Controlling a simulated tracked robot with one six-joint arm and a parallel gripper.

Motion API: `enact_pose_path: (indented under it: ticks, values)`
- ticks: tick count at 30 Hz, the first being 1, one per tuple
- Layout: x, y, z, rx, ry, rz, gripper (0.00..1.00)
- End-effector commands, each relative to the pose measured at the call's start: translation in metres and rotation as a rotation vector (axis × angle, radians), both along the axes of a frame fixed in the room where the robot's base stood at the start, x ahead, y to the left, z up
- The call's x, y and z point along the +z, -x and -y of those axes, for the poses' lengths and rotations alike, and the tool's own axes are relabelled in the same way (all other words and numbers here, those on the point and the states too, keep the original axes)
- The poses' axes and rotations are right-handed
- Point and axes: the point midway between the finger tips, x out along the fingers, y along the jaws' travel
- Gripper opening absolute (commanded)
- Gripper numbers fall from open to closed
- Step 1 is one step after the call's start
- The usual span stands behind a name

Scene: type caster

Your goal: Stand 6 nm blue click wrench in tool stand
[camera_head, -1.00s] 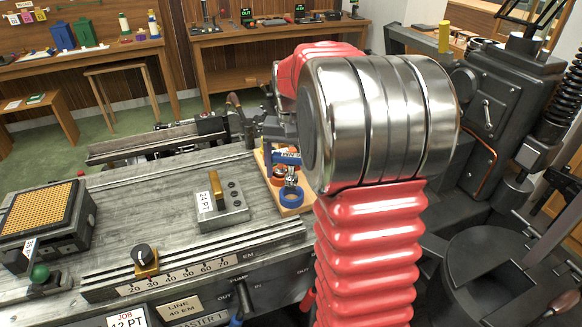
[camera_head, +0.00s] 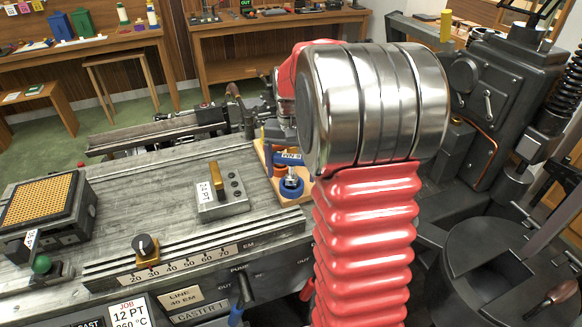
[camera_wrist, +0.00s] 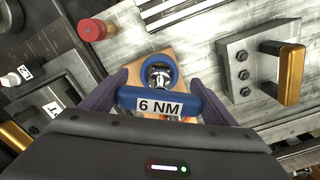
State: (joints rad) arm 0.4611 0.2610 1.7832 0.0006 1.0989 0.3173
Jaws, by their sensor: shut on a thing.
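The blue click wrench (camera_wrist: 207,102), labelled 6 NM, lies across the wrist view between the two dark fingers of my gripper (camera_wrist: 160,98), which is shut on it. It also shows in the head view (camera_head: 291,157), partly hidden by my arm. Its chrome end (camera_wrist: 157,74) points down at the blue ring of the tool stand and appears within the ring's outline. How deep it sits cannot be told. The tool stand (camera_wrist: 184,61) is a wooden board with coloured rings; its blue ring (camera_head: 291,188) is at the front. An orange ring is partly hidden behind the wrench.
A metal block with a brass handle, marked 24 PT (camera_head: 222,203), stands left of the stand. A red knob (camera_wrist: 92,30) is at upper left in the wrist view. A rail with an EM scale (camera_head: 190,262) runs along the front. The bench between is clear.

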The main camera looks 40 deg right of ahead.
Motion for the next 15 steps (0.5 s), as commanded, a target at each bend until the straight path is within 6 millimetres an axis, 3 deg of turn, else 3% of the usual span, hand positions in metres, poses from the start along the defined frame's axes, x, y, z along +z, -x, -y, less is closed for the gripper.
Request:
enact_pose_path:
  ticks: [15]
  values:
    - [-0.015, 0.000, 0.000, 0.000, 0.000, 0.000, 0.41]
